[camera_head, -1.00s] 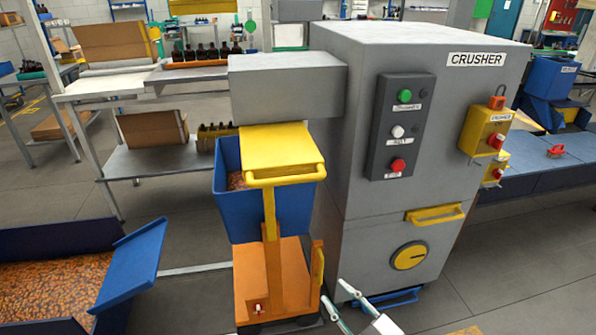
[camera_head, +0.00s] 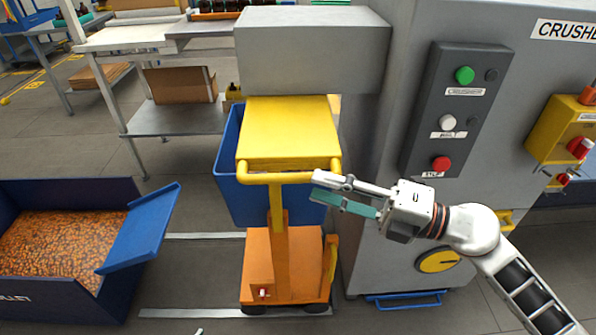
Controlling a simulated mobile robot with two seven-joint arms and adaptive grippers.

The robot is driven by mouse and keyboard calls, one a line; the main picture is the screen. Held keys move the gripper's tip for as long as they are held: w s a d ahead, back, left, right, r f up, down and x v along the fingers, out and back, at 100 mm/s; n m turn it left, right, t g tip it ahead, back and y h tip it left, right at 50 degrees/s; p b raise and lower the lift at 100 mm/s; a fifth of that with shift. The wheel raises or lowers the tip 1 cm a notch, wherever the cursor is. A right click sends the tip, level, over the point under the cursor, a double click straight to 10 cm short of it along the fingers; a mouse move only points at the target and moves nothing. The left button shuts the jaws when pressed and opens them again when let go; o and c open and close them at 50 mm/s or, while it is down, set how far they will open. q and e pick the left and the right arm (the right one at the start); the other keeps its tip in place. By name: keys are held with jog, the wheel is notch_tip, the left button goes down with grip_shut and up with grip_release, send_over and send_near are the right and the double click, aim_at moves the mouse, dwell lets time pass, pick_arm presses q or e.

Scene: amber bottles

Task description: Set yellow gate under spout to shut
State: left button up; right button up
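The yellow gate (camera_head: 288,128) is a flat plate sticking out toward me from under the grey spout (camera_head: 312,52). Its near edge carries a tubular yellow handle (camera_head: 262,178). The gate lies over a blue bin (camera_head: 228,165). My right gripper (camera_head: 316,186) comes in from the right, its fingers pointing left. Its fingertips are apart, with a teal pad showing, and appear near the handle's right end. I cannot tell whether they touch it. A small pale tip at the bottom edge seems to be my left gripper (camera_head: 199,332); the rest is out of frame.
The grey crusher (camera_head: 385,130) stands right of the spout, with a dark button panel (camera_head: 455,110) and a yellow dial (camera_head: 437,260). An orange cart (camera_head: 258,270) stands under the blue bin. A blue container of brown pieces (camera_head: 150,235) is at left, with floor between.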

aim_at(304, 182)
jog(key=p+x, duration=0.1)
jog(key=x, duration=0.5)
jog(key=shift+w+a+r, duration=0.1)
jog(key=shift+w+a, duration=0.05)
jog(key=shift+a, duration=0.2)
grip_shut()
